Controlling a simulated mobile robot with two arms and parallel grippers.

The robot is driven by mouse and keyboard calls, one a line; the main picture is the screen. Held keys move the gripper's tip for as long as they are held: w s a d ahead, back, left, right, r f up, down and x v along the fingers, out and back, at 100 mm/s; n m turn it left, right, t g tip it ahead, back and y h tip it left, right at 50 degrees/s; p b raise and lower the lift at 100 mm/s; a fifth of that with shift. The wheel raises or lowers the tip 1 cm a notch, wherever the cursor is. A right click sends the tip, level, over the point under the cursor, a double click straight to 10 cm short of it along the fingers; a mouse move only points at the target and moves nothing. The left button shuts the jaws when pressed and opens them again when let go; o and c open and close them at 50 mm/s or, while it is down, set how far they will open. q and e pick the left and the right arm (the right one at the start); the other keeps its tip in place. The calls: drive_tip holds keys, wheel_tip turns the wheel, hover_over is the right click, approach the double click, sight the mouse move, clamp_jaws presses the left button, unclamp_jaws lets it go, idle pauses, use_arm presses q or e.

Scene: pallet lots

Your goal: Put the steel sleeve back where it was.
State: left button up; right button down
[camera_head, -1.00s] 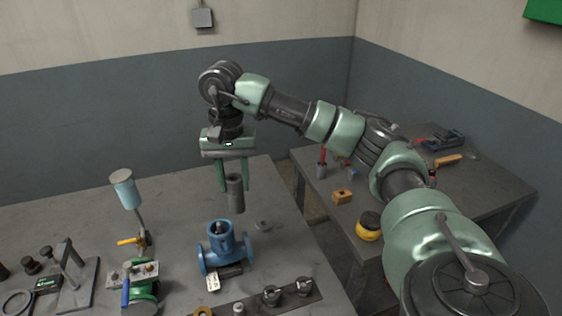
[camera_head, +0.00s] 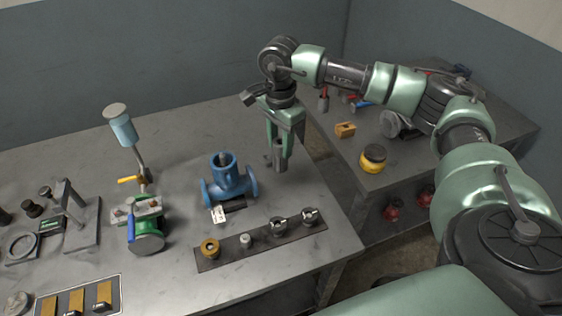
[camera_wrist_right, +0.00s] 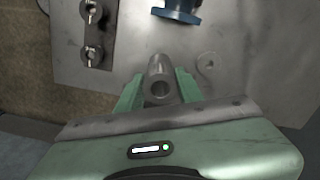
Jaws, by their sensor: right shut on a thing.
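The steel sleeve (camera_head: 280,158) is a grey hollow cylinder held upright between the fingers of my right gripper (camera_head: 282,145). In the right wrist view the sleeve (camera_wrist_right: 159,82) shows its open bore, with a green finger of the gripper (camera_wrist_right: 158,92) on each side. The sleeve is over the right part of the grey table, to the right of the blue valve body (camera_head: 227,180). I cannot tell whether its lower end touches the table. A faint round mark (camera_wrist_right: 208,66) lies on the table beside the sleeve in the wrist view. My left gripper is not in view.
A dark strip (camera_head: 232,252) with several small parts lies in front of the valve body. A green valve (camera_head: 148,232) with a light-blue cylinder stands left. A second table (camera_head: 400,150) at right holds a yellow-black round item (camera_head: 373,158), with a gap between tables.

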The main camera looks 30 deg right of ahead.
wheel_tip(320, 180, down, 9)
drive_tip(key=shift+w+r+p, duration=0.1)
drive_tip(key=shift+r+p, duration=0.05)
drive_tip(key=shift+p, duration=0.75)
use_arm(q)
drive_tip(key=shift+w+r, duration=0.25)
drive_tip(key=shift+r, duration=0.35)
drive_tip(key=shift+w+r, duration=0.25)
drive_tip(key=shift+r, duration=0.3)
use_arm(e)
drive_tip(key=c, duration=0.9)
unclamp_jaws()
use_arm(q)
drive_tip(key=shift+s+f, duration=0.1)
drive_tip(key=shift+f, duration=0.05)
